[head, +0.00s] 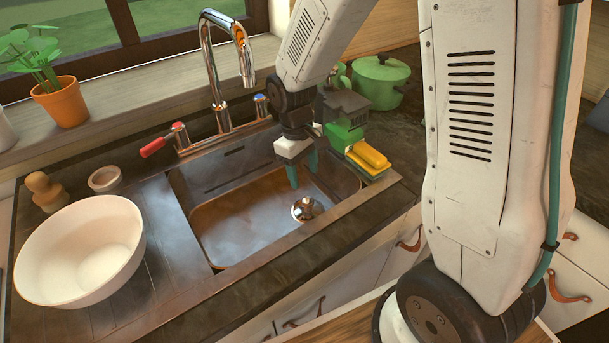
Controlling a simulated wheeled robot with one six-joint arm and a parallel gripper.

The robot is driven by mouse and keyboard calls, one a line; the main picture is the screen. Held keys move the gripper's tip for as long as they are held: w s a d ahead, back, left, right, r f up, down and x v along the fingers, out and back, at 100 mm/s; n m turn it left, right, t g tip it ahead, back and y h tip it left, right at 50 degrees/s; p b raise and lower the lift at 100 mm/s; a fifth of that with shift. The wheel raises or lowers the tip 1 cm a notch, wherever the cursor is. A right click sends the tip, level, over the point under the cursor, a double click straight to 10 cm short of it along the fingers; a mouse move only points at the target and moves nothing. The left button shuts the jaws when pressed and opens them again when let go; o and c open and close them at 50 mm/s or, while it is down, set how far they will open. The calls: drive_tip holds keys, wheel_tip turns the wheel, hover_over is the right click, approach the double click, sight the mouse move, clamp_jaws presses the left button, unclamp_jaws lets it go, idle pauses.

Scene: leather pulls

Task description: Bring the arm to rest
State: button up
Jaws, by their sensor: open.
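My gripper (303,172) is over the right part of the sink (238,228), with its two teal fingers pointing down and apart. Nothing shows between the fingers. My white arm (468,120) stands large on the right of the view and reaches back and across to the sink. Part of the sink's right rim and the worktop behind are hidden by the arm and gripper.
A faucet (214,70) with a red-handled tap (160,145) stands behind the sink. A white bowl (80,250) sits on the left drainboard. A yellow sponge (370,156) and a green pot (380,82) are right of the gripper. Leather-pull drawers (575,285) are below.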

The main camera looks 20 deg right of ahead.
idle(0.3)
drive_tip(key=s+d+r+m+t, duration=0.1)
drive_tip(key=s+d+r+m, duration=0.1)
drive_tip(key=s+r, duration=0.8)
drive_tip(key=s+d+r+m+t, duration=0.1)
drive_tip(key=s+r+m+t, duration=0.1)
drive_tip(key=s+r, duration=0.9)
drive_tip(key=shift+s+d+m+y, duration=0.4)
drive_tip(key=shift+s+m, duration=0.2)
drive_tip(key=shift+s, duration=0.1)
